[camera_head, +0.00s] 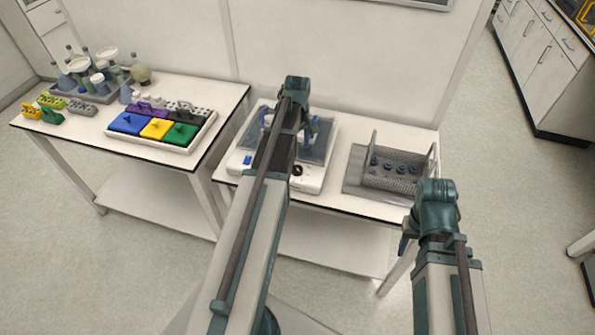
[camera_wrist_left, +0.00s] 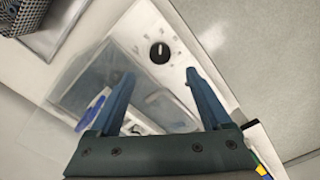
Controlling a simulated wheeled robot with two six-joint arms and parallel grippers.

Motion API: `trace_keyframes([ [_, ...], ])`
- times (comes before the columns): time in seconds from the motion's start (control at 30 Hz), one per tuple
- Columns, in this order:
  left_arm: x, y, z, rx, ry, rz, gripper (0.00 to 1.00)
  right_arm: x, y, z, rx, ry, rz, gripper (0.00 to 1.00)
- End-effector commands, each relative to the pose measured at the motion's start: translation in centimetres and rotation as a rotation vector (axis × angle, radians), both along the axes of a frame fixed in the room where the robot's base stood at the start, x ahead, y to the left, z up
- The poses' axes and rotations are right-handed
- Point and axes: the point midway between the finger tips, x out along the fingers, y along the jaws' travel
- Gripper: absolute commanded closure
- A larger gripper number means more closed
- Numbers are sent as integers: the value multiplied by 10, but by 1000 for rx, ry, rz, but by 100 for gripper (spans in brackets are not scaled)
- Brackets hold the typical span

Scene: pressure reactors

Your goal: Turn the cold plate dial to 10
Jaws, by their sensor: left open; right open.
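The cold plate (camera_head: 311,184) is a white device with a dark flat top on the right bench. Its round black dial (camera_head: 297,170) is on the front panel. In the left wrist view the dial (camera_wrist_left: 160,53) has a white pointer line and marks around it; I cannot read them. My left gripper (camera_wrist_left: 160,74) is open and empty over the device, its fingertips apart and just short of the dial in that view. In the head view my left arm covers part of the device. My right gripper (camera_head: 405,243) hangs in front of the bench, away from the dial.
A grey perforated rack (camera_head: 400,184) with dark round parts stands right of the cold plate. The left bench holds a tray (camera_head: 160,148) of coloured blocks and several glass flasks (camera_head: 140,73). A wall (camera_head: 330,50) stands behind the benches.

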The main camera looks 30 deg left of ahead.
Motion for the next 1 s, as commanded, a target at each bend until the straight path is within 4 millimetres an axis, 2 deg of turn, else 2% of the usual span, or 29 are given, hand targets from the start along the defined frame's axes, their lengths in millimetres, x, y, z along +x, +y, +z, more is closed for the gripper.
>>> trace_keyframes([
  [0.03, 0, 0, -15, 0, 0, 0, 18, 0, 0, -15, 0, 0, 0, 52],
  [0.6, 0, 0, -92, 0, 0, -1, 18, 0, 0, -92, 0, 0, -1, 52],
  [0.77, 0, 0, -100, 0, 0, -1, 18, 0, 0, -100, 0, 0, -1, 52],
  [1.0, 0, 0, -99, 0, 0, -1, 18, 0, 0, -99, 0, 0, -1, 52],
])
